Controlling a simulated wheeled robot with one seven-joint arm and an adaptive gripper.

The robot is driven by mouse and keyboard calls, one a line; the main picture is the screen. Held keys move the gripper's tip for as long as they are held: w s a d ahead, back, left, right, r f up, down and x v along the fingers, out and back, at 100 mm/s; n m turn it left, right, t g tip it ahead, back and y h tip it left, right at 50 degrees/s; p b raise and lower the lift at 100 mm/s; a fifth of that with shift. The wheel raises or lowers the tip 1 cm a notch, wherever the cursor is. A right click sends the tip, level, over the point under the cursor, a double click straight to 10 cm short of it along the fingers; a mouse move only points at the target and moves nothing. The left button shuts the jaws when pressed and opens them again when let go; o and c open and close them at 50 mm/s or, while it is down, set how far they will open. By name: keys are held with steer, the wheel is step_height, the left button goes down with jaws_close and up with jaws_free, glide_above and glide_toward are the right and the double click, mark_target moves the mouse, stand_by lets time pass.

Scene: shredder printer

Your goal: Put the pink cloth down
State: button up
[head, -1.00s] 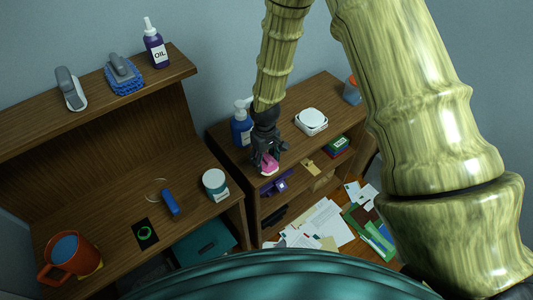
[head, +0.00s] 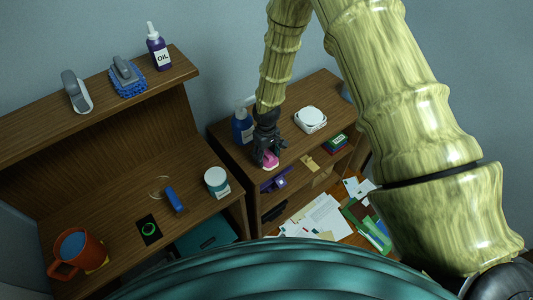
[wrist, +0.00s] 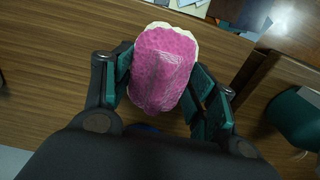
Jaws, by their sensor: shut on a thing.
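The pink cloth (wrist: 163,65) is a bright pink, textured piece with a pale edge, held between the fingers of my gripper (wrist: 165,90) in the wrist view. My gripper also shows in the head view (head: 268,150), dark, pointing down at the front edge of the right wooden shelf's top (head: 310,88). The pink cloth (head: 271,160) shows at its fingertips there. I cannot tell whether the cloth touches the shelf top.
A blue pump bottle (head: 243,125) stands close behind my gripper. A white round-lidded box (head: 310,119) is to its right. The left desk holds a white-and-teal jar (head: 216,180), a blue object (head: 174,199) and an orange mug (head: 75,252). Papers (head: 325,220) lie on the floor.

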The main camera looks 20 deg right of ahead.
mark_target(266, 152)
steer(key=shift+f, duration=0.1)
steer(key=shift+f, duration=0.15)
steer(key=o, duration=0.9)
steer(key=shift+r, duration=0.3)
step_height(266, 152, up, 12)
steer(key=b, duration=0.4)
